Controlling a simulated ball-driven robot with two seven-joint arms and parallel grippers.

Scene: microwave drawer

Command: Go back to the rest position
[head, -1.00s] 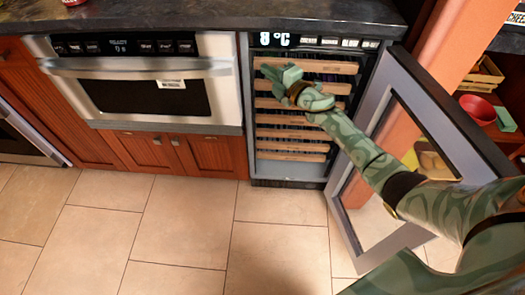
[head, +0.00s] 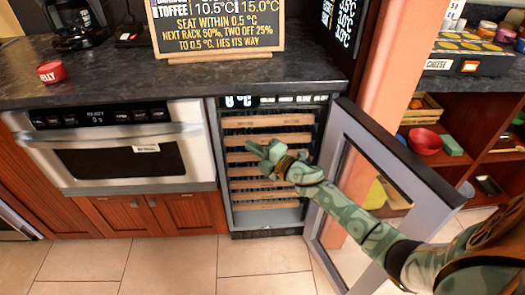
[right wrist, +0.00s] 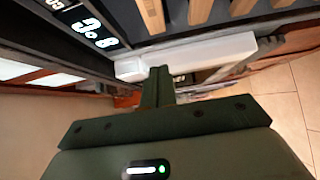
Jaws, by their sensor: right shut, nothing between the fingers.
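My right gripper (head: 262,153) is shut and empty. In the head view it is in front of the open wine cooler (head: 270,218), level with the upper wooden racks (head: 268,121). In the right wrist view the shut fingers (right wrist: 158,88) point towards a pale, light-coloured strip (right wrist: 195,55), with the cooler's display (right wrist: 95,30) and rack slats nearby. I cannot tell whether the fingers touch anything. My right arm reaches in from the right, in front of the cooler's open glass door (head: 400,170). My left gripper is not in view.
The microwave drawer (head: 115,150) is shut, left of the cooler. The dark counter (head: 160,82) above holds a chalkboard sign (head: 215,25), a red JELLY container (head: 51,72) and a coffee maker (head: 72,20). Shelves with a red bowl (head: 425,141) stand right of the orange post (head: 376,60). The tiled floor in front is clear.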

